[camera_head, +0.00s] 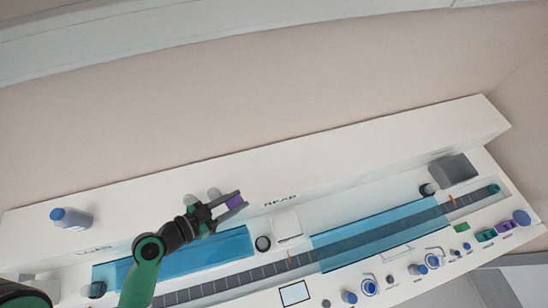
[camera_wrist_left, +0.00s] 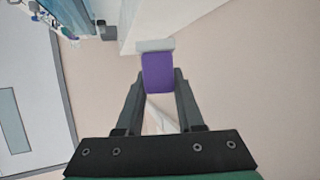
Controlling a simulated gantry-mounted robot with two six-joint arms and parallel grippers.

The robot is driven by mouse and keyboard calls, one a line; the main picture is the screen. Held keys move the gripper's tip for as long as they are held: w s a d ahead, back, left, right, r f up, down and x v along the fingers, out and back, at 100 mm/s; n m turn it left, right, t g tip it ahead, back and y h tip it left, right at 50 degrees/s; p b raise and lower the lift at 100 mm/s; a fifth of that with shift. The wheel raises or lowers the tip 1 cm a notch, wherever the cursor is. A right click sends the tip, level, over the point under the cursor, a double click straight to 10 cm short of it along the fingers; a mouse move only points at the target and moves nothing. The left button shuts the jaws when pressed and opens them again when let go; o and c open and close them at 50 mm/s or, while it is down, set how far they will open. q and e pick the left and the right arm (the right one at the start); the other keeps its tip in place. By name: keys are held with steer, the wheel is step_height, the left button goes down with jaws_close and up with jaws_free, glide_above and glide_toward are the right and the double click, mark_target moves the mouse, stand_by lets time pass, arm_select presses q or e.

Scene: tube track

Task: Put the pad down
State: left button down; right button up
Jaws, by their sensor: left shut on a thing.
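The pad is a small purple block (camera_head: 235,201) with a pale grey strip along one side. It sits between the fingertips of my left gripper (camera_head: 225,204), which is shut on it. In the left wrist view the purple pad (camera_wrist_left: 159,72) is between the two dark fingers, with the grey strip at its far edge. In the head view the gripper and pad show over the white bench, near the blue transparent cover (camera_head: 215,250). I cannot tell the height of the pad above the bench. My right gripper is not in view.
A long track (camera_head: 270,270) runs along the white bench under blue covers. A blue-capped bottle (camera_head: 72,218) stands at the left. A grey box (camera_head: 453,168) stands at the right. Purple and green blocks (camera_head: 503,226), a blue knob (camera_head: 522,217) and several blue-topped parts line the front edge.

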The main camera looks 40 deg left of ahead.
arm_select(q)
steer(key=shift+w+r, duration=0.2)
steer(key=shift+r, duration=0.05)
steer(key=shift+w+a+f+b, duration=0.15)
steer(key=shift+w+f+b, duration=0.4)
steer(key=shift+f+b, duration=0.45)
steer(key=w+f+b, duration=0.2)
steer(key=w, duration=0.1)
steer(key=w+a+f+b, duration=0.1)
steer(key=w+f+b, duration=0.1)
steer(key=w, duration=0.2)
steer(key=w+a+f+b, duration=0.1)
steer(key=w+f+b, duration=0.1)
steer(key=w+f, duration=0.1)
steer(key=shift+w+a, duration=0.1)
steer(key=shift+w, duration=0.45)
steer(key=shift+w+a+f, duration=0.1)
steer(key=shift+w+f, duration=0.15)
steer(key=shift+w, duration=0.15)
steer(key=f, duration=0.2)
steer(key=f+b, duration=0.1)
steer(key=shift+w+a+f, duration=0.1)
steer(key=shift+w, duration=0.15)
steer(key=shift+f, duration=0.25)
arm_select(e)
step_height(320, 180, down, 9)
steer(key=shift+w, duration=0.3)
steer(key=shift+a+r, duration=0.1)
